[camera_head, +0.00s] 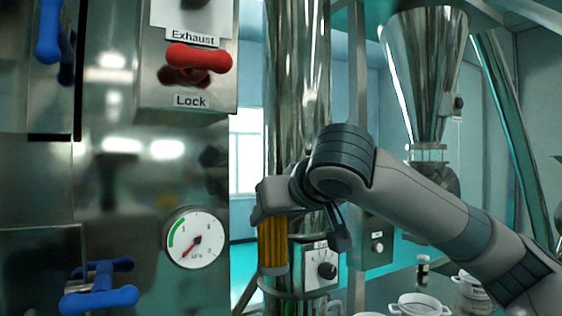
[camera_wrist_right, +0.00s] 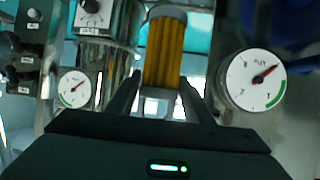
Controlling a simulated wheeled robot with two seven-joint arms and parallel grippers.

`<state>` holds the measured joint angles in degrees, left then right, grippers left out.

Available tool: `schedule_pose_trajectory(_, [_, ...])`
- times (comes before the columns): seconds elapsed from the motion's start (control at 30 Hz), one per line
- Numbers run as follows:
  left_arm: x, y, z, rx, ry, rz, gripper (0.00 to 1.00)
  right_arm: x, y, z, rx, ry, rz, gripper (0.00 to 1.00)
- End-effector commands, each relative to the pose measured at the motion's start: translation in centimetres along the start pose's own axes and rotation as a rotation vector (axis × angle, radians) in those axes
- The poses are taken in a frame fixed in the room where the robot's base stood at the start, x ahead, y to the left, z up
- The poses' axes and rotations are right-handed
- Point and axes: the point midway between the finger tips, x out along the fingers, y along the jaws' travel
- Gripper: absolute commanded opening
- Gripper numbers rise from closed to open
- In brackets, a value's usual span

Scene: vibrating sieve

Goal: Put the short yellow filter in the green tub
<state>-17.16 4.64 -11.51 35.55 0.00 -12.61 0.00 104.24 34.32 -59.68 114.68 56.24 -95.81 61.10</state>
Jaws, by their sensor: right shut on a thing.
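The short yellow filter (camera_head: 271,245) hangs upright below my right gripper (camera_head: 283,205) in the head view, in front of the tall steel cylinder. It is a ribbed yellow cylinder with a grey end cap. In the right wrist view the yellow filter (camera_wrist_right: 164,52) lies between the two fingers of my right gripper (camera_wrist_right: 160,95), which is shut on its near end. No green tub can be made out in either view. My left gripper is not in view.
A steel cabinet with a red handle (camera_head: 196,58), blue handles (camera_head: 100,290) and a gauge (camera_head: 194,238) stands close on the left. A steel funnel (camera_head: 424,70) hangs behind.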

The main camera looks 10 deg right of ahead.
Motion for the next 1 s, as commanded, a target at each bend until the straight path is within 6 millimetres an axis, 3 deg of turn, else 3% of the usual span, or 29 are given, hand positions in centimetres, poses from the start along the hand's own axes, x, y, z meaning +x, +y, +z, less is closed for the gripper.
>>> schedule_pose_trajectory(0.03, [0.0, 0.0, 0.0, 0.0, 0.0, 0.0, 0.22, 1.4, 0.0, 1.8, 0.001, -0.007, 0.0, 0.21])
schedule_pose_trajectory(0.2, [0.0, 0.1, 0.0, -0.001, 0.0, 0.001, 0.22, 4.6, 0.1, 6.8, 0.004, -0.005, 0.005, 0.21])
schedule_pose_trajectory(0.43, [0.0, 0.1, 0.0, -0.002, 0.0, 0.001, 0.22, 7.8, 0.2, 13.9, 0.01, -0.004, 0.017, 0.21])
schedule_pose_trajectory(0.63, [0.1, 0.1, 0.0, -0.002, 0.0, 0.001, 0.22, 9.2, 0.8, 20.3, 0.025, -0.004, 0.037, 0.21])
schedule_pose_trajectory(0.8, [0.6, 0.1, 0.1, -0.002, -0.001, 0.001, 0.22, 9.7, 2.6, 25.2, 0.049, -0.001, 0.075, 0.21])
schedule_pose_trajectory(1.0, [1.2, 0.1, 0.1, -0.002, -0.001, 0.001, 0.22, 9.6, 5.2, 28.8, 0.071, 0.002, 0.122, 0.21])
